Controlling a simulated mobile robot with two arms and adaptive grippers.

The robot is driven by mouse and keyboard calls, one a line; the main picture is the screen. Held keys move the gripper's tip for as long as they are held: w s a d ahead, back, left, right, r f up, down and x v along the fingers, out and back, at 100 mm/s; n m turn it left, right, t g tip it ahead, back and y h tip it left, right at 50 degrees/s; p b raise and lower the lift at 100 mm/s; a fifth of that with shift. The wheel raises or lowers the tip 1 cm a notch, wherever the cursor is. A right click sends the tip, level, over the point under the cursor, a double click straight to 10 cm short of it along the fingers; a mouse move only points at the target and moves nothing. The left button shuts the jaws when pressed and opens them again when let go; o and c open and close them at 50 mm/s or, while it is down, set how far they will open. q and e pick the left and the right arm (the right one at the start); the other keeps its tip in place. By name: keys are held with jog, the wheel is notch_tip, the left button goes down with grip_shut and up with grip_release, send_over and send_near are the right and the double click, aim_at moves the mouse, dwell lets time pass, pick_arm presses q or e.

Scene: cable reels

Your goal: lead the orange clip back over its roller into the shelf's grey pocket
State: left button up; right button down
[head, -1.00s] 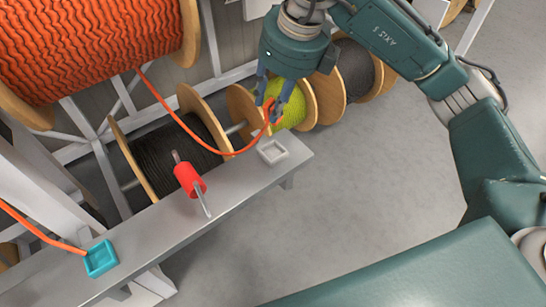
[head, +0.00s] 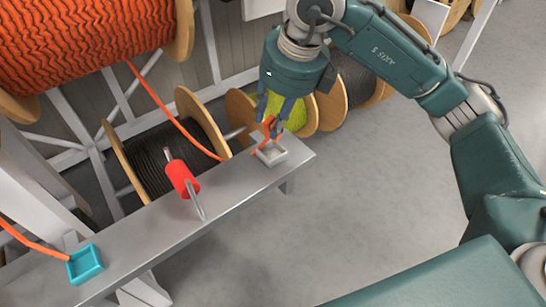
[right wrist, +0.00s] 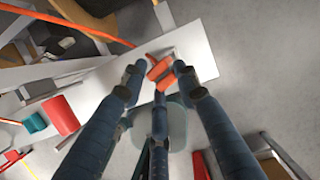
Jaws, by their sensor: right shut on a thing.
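My right gripper (head: 270,132) is shut on the orange clip (right wrist: 160,72), low over the far right end of the shelf (head: 232,180). The clip is at the grey pocket (head: 272,157); whether it touches the pocket's floor I cannot tell. The fingers partly cover it. The clip's orange cable (head: 165,107) comes down from the big orange reel and drops out of sight at the shelf's far edge. It runs apart from the red roller (head: 182,178), which also shows in the right wrist view (right wrist: 62,115). My left gripper is not in view.
A teal pocket (head: 85,264) with another orange cable (head: 30,240) at it sits at the shelf's near left end. A black reel (head: 165,160) and a yellow-green reel (head: 294,118) stand behind the shelf. Open floor (head: 360,210) lies to the right.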

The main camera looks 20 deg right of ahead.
jog(key=shift+d+f, duration=0.1)
jog(key=shift+f, duration=0.55)
jog(key=shift+d, duration=0.1)
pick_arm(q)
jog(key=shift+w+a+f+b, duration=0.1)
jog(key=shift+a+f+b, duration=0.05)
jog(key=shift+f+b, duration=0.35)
pick_arm(e)
jog(key=shift+f, duration=0.3)
pick_arm(q)
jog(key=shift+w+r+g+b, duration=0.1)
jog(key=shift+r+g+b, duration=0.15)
jog(key=shift+b, duration=0.3)
pick_arm(e)
jog(key=shift+a+f, duration=0.25)
jog(key=shift+f, duration=0.35)
